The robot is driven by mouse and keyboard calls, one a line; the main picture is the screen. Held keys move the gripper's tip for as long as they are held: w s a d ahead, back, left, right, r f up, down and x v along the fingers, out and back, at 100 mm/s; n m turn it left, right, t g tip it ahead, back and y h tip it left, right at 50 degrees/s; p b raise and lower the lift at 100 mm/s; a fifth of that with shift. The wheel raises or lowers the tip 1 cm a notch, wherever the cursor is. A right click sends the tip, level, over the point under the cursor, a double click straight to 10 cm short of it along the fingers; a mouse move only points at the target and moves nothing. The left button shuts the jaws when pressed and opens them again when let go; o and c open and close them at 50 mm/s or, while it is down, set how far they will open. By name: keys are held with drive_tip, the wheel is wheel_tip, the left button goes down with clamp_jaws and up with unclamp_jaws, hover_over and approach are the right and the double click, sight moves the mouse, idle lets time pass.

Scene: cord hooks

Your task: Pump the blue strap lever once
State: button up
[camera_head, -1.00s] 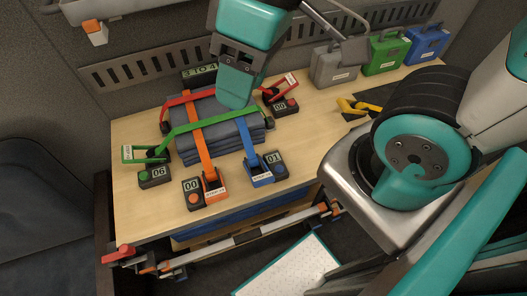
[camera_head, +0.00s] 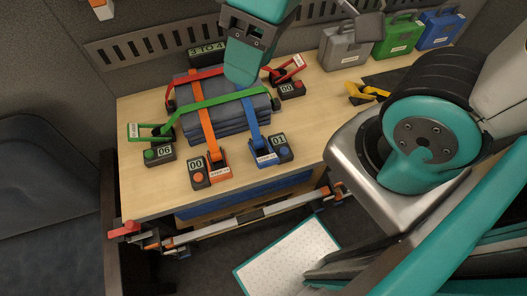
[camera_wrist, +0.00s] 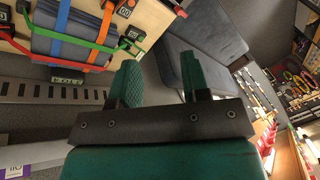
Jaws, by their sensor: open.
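The blue strap lever (camera_head: 263,151) sits at the front right of the dark folded bundle (camera_head: 228,122) on the wooden table.
The orange lever (camera_head: 216,166) with counter 00, green lever (camera_head: 152,131) with counter 06, and red lever (camera_head: 289,68) with counter 00 surround the bundle. A display (camera_head: 208,50) stands behind. Grey, green and blue cases (camera_head: 392,34) line the back right. A yellow tool (camera_head: 366,92) lies right.

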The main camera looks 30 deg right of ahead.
drive_tip(key=shift+f, duration=0.2)
drive_tip(key=c, duration=0.5)
wheel_tip(320, 180, down, 11)
drive_tip(key=b, duration=1.1)
drive_tip(key=shift+f+b, duration=0.2)
drive_tip(key=shift+b, duration=0.2)
clamp_jaws()
drive_tip(key=shift+r, duration=0.25)
